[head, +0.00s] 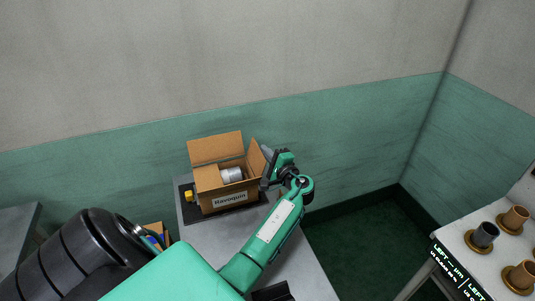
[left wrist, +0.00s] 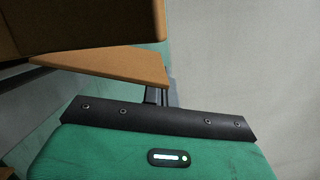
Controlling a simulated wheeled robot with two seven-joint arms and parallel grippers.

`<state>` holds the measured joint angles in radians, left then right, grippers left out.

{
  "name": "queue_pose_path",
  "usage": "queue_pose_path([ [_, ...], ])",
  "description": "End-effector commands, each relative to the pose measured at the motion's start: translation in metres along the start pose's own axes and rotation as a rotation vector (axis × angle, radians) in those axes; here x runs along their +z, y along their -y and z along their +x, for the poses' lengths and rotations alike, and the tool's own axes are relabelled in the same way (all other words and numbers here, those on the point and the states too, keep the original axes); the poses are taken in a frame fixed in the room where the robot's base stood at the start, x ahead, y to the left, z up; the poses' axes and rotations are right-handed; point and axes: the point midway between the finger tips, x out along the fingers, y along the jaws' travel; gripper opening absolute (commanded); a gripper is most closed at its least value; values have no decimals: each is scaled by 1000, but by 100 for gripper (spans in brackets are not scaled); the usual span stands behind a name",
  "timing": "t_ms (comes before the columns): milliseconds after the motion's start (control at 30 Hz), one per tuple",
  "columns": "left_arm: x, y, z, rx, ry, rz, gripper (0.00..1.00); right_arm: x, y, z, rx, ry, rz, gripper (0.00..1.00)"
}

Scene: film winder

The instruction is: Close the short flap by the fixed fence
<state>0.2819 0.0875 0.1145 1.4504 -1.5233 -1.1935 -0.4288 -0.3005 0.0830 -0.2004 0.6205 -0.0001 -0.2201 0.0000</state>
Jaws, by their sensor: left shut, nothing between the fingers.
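An open cardboard carton (head: 228,197) with a printed front label stands on a dark mat on the grey table. Its long back flap (head: 215,148) stands up, and a short flap (head: 257,157) at its right end stands up and leans outward. A white cylindrical item (head: 231,175) shows inside. My left gripper (head: 267,158) is shut and empty, just outside the right short flap; contact cannot be told. In the left wrist view, a brown flap (left wrist: 115,65) lies beyond the gripper's dark fingers (left wrist: 155,95), with the carton above left. I cannot clearly make out the fixed fence.
A yellow part (head: 189,196) sits on the mat (head: 190,215) left of the carton. The table (head: 205,240) has bare surface in front. A white stand (head: 480,262) with several cups is at the far right. The wall is close behind the carton.

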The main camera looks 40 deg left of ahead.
Motion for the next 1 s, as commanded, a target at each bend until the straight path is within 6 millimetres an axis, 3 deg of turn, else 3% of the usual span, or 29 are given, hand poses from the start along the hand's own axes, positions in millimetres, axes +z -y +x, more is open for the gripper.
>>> queue_pose_path([
  [600, 28, 1, 7, 76, 2, -310, 0, 1, 6, 31, -6, -1, 3, 0],
  [1000, 39, 2, 10, 105, 0, -422, 0, 2, 5, 39, -5, -1, 3, 0],
])
